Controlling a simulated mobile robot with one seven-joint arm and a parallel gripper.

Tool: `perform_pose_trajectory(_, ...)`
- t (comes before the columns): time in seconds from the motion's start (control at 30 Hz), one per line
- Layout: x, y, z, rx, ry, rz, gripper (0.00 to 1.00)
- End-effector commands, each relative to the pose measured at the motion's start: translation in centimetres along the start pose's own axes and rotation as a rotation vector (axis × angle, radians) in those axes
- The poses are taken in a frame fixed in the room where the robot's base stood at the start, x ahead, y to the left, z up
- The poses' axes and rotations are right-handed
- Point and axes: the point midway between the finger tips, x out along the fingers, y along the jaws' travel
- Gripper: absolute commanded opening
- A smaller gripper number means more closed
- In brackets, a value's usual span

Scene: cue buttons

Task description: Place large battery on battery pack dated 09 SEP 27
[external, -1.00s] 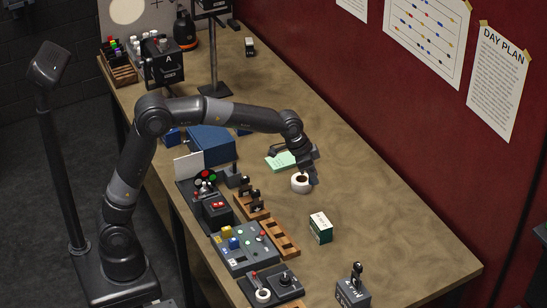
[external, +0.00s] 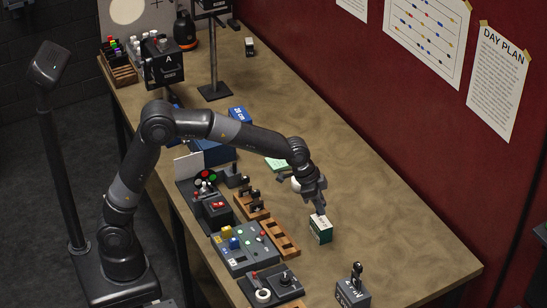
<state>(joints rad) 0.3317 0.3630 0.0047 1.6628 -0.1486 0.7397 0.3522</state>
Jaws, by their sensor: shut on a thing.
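A small box with a white labelled top and dark green sides (external: 320,233) stands upright on the table, right of the wooden racks. Its label is too small to read, so I cannot tell whether it is the large battery or the dated pack. My gripper (external: 320,208) points down at the box's top and is shut on it; the fingers hide part of the label. A blue block with white lettering (external: 239,115) lies farther back; I cannot read a date on it.
Wooden racks (external: 281,238), a grey button panel (external: 247,248) and a joystick box (external: 353,292) line the front. A green pad (external: 277,164) lies farther back. The table's right side is clear.

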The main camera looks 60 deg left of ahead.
Motion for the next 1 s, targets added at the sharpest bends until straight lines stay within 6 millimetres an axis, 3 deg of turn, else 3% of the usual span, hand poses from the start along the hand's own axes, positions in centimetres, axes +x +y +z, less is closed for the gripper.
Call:
perform_pose_trajectory(0.1, 1.3, -1.9, 0.0, -0.002, -0.001, 0.000, 0.00)
perform_pose_trajectory(0.23, 1.9, -2.8, 0.0, 0.000, 0.000, 0.000, 0.00)
perform_pose_trajectory(0.6, 5.6, -2.9, 1.6, 0.000, -0.001, 0.000, 0.00)
perform_pose_trajectory(0.97, 5.9, -2.8, 1.7, 0.000, 0.000, 0.000, 0.00)
perform_pose_trajectory(1.0, 5.9, -2.8, 1.6, 0.000, 0.000, 0.000, 0.26)
